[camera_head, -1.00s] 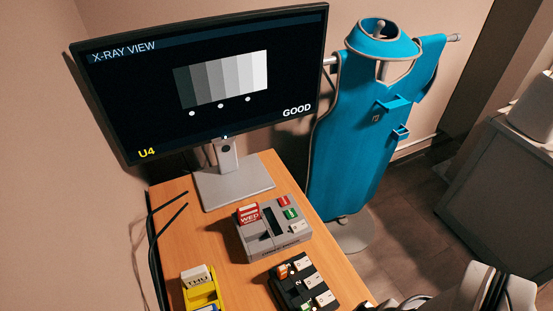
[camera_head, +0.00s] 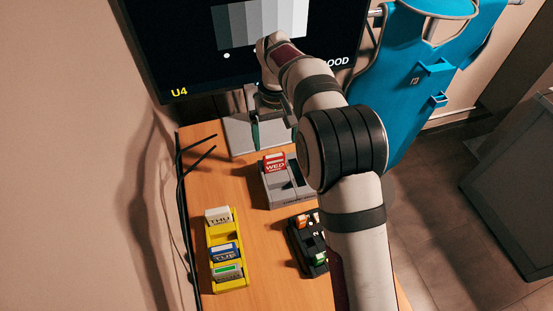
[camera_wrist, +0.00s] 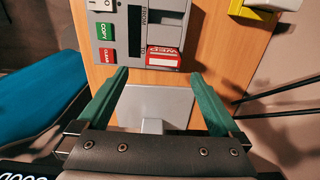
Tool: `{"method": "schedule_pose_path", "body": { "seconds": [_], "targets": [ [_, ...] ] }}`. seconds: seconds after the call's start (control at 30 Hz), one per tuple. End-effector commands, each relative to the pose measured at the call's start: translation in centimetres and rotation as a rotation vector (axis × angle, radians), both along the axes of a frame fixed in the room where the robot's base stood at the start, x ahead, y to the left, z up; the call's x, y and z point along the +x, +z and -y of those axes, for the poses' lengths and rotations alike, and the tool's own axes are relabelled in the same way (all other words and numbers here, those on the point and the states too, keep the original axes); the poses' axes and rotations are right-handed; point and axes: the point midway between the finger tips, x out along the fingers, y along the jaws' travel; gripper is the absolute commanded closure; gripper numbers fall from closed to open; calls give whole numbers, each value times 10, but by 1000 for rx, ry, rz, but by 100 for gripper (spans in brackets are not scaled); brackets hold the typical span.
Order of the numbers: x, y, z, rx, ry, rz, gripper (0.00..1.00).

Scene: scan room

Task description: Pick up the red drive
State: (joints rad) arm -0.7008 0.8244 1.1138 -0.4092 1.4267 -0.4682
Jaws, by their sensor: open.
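In the wrist view the red drive (camera_wrist: 163,60) sits at the dock's near right corner, beyond and between my fingertips. My gripper (camera_wrist: 159,73) is open and empty, with one green finger to each side of the drive's line. In the head view a green finger hangs over the monitor's foot, behind the drive and apart from it. My arm hides the right part of the dock.
A yellow rack (camera_head: 241,286) at the front left holds a white THU drive (camera_head: 217,216), a blue TUE drive (camera_head: 224,252) and a green one (camera_head: 228,271). A black box (camera_head: 296,240) stands right, partly hidden. The monitor (camera_head: 175,60) and its foot (camera_head: 240,132) are behind the dock.

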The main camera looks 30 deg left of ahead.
Motion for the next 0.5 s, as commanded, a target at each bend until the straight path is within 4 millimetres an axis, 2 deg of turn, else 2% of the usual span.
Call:
{"method": "schedule_pose_path", "body": {
  "seconds": [0.17, 0.33, 0.5],
  "targets": [
    [-1, -25, 0, -1, -1, -1, 0],
    [-5, -59, -3, -1, -2, -1, 0],
    [-5, -72, -3, 3, -3, 0, 0]
  ]
}}
